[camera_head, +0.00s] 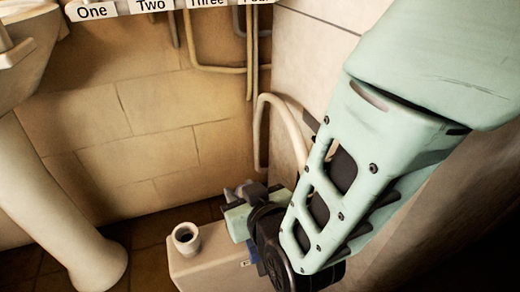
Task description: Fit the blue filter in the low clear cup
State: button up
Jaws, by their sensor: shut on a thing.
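My gripper (242,192) is low in the middle of the picture, at the end of my pale green arm, just above and behind the right part of a beige box. Its fingers are small and partly hidden by its own body, and I cannot make out what is between them. A small blue patch (252,251) shows just below my gripper, against the box. It may be the blue filter, but most of it is hidden and I cannot tell whether it is held. I cannot make out a clear cup.
A whitish round neck or cup with a dark opening (186,238) stands upright on the beige box (205,266). A pale pedestal (62,215) stands at left under the basin (25,45). Pipes (250,75) run down the wall behind. A labelled strip (150,6) crosses the top.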

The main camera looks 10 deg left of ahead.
jog(key=shift+f+b, duration=0.6)
jog(key=shift+f, duration=0.25)
dwell(0.6)
jog(key=o, duration=0.8)
jog(key=shift+c, duration=0.2)
